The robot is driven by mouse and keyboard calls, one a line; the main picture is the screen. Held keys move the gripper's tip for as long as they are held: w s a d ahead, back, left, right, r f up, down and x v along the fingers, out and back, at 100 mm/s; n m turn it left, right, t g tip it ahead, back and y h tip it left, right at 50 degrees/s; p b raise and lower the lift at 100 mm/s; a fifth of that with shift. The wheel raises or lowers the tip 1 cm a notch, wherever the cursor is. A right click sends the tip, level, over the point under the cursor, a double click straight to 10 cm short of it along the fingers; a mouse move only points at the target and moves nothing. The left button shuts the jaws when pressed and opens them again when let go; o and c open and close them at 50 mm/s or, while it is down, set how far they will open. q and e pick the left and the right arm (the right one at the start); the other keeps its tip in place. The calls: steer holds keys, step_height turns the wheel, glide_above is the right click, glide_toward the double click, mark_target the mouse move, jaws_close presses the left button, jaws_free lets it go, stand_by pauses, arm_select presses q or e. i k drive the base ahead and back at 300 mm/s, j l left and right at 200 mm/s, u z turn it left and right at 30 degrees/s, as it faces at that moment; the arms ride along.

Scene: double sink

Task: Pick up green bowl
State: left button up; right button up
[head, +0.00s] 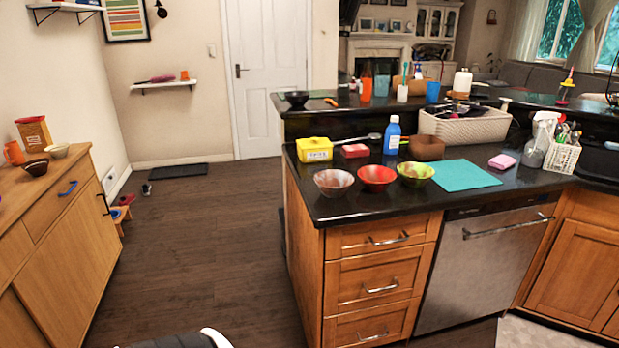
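The green bowl (415,174) stands upright on the black counter (362,207), near its front edge. It is the rightmost of three bowls in a row. A red bowl (376,178) is just left of it, and a grey-brown bowl (333,182) is farther left. Neither of my grippers shows in the head view. A small black and white part that looks like my own body shows at the bottom edge, well away from the bowls.
A teal mat (466,175) lies right of the green bowl. Drawers and a dishwasher (485,265) are below the counter.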

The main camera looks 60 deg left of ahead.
mark_target(415, 175)
steer(key=u, duration=1.45)
